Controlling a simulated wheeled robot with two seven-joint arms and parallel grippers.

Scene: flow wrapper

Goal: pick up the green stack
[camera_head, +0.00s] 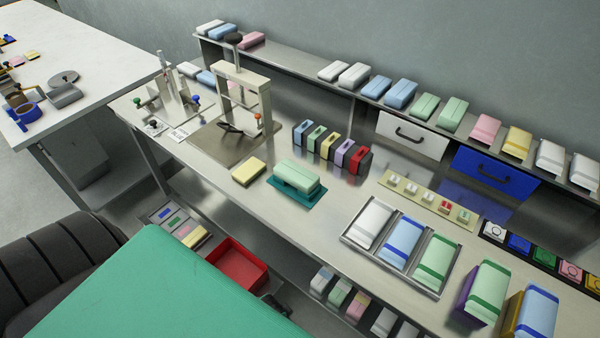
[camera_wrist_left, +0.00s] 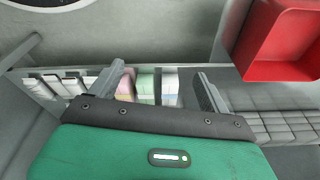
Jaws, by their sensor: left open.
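A pale green stack (camera_head: 297,177) lies on a teal mat (camera_head: 281,188) in the middle of the bench, with a pale yellow stack (camera_head: 248,171) just left of it. Other green stacks lie in the metal tray (camera_head: 398,287), on a purple block and on the back shelf. My left gripper (camera_wrist_left: 160,76) is open and empty in the left wrist view. Beyond its fingers are several small pastel stacks (camera_wrist_left: 146,85) on a lower shelf, apart from the gripper. The stack on the teal mat is not in the wrist view. My right gripper is not in view.
A press (camera_head: 243,92) stands behind the yellow stack. Several coloured blocks (camera_head: 333,145) stand in a row behind the mat. A red bin (camera_head: 236,268) sits below the bench front; it also shows in the left wrist view (camera_wrist_left: 275,45). Bare bench lies right of the mat.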

